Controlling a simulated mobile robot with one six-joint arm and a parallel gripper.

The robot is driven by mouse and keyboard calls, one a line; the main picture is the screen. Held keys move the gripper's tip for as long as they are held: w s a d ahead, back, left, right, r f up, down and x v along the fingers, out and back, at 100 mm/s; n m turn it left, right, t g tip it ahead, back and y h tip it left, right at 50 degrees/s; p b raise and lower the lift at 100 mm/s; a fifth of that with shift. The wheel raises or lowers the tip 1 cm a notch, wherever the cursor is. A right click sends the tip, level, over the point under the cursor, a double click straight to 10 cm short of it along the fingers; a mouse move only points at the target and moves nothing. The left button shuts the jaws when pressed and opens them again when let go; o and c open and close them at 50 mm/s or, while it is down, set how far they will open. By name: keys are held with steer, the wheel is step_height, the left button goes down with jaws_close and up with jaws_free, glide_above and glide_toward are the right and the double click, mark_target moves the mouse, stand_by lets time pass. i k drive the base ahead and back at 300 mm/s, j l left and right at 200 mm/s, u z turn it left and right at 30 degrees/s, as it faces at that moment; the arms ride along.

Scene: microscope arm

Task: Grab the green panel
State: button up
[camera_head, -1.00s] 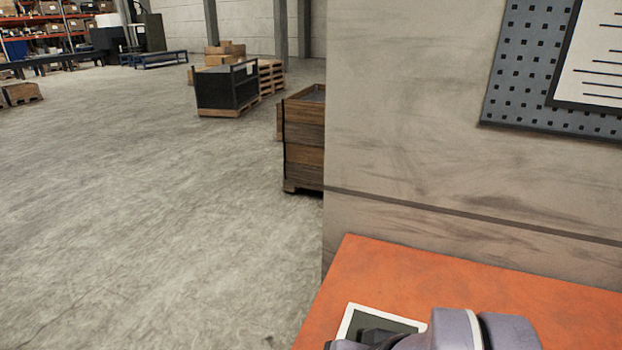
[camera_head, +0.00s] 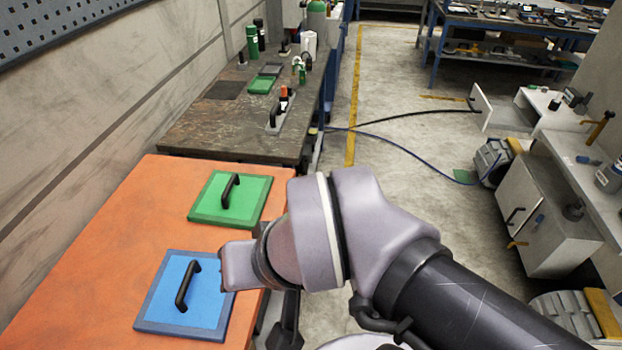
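The green panel (camera_head: 246,207) is a flat square plate with a black bar handle (camera_head: 230,191). It lies on the orange table top, near the right edge and the far end. My arm's wrist (camera_head: 305,232) is just right of and in front of it, overlapping its right corner in the picture. A dark part (camera_head: 285,325) below the wrist may be my gripper. Its fingers cannot be made out, so I cannot tell whether it is open or shut. The green panel lies apart from it with its handle clear.
A blue panel (camera_head: 211,313) with a black handle lies nearer on the orange table (camera_head: 85,265). A dark workbench (camera_head: 190,133) behind carries bottles and a smaller green plate (camera_head: 261,85). White cabinets (camera_head: 548,215) stand right. Cables cross the floor.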

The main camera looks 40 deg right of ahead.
mark_target(231, 192)
steer(key=z, duration=0.2)
steer(key=i+l+u, duration=0.5)
steer(key=i+l, duration=0.25)
steer(key=l, duration=0.1)
